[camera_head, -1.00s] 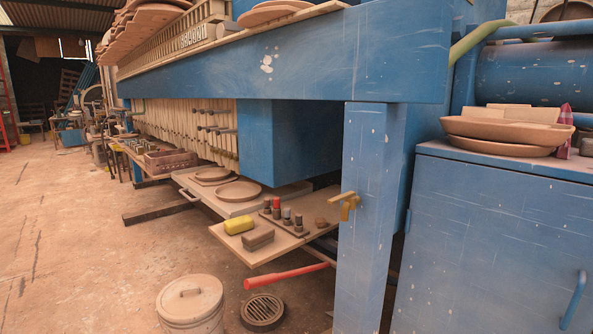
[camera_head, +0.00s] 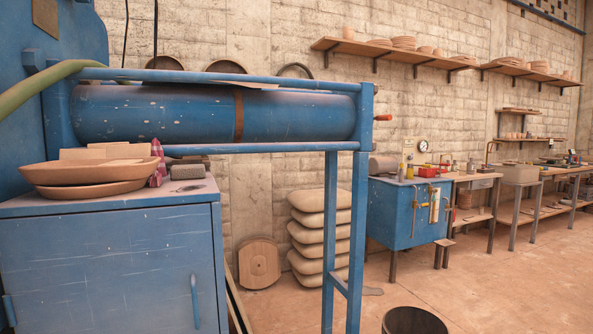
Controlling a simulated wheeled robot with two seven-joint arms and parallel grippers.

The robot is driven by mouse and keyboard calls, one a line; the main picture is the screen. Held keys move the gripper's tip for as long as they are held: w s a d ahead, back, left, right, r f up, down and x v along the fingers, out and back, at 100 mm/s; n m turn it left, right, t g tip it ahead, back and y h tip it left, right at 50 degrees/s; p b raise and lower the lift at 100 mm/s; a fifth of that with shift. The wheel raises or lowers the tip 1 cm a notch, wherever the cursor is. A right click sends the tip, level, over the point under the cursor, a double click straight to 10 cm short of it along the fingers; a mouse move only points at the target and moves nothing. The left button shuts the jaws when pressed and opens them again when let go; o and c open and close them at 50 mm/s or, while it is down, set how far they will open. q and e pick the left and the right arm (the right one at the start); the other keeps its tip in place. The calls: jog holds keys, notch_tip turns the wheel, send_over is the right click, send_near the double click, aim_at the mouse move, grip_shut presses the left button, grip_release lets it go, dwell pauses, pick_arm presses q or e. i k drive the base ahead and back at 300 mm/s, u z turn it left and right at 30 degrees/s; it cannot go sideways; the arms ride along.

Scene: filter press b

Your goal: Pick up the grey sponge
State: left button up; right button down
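A small grey block (camera_head: 187,172), which looks like the grey sponge, lies on top of the blue cabinet (camera_head: 110,262) at the left. It sits near the cabinet's back right corner, to the right of a red checked cloth (camera_head: 158,163) and stacked clay dishes (camera_head: 88,172). It is small in the view, so its texture is hard to tell. Neither of my grippers is in view.
A blue roller (camera_head: 190,113) in a frame stands behind the cabinet, with a blue post (camera_head: 358,240) to its right. Stacked sacks (camera_head: 320,235) stand by the wall. A dark bin (camera_head: 414,321) is at the front. Floor (camera_head: 500,285) at the right is open.

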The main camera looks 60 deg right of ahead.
aim_at(188, 172)
jog(key=z, duration=2.1)
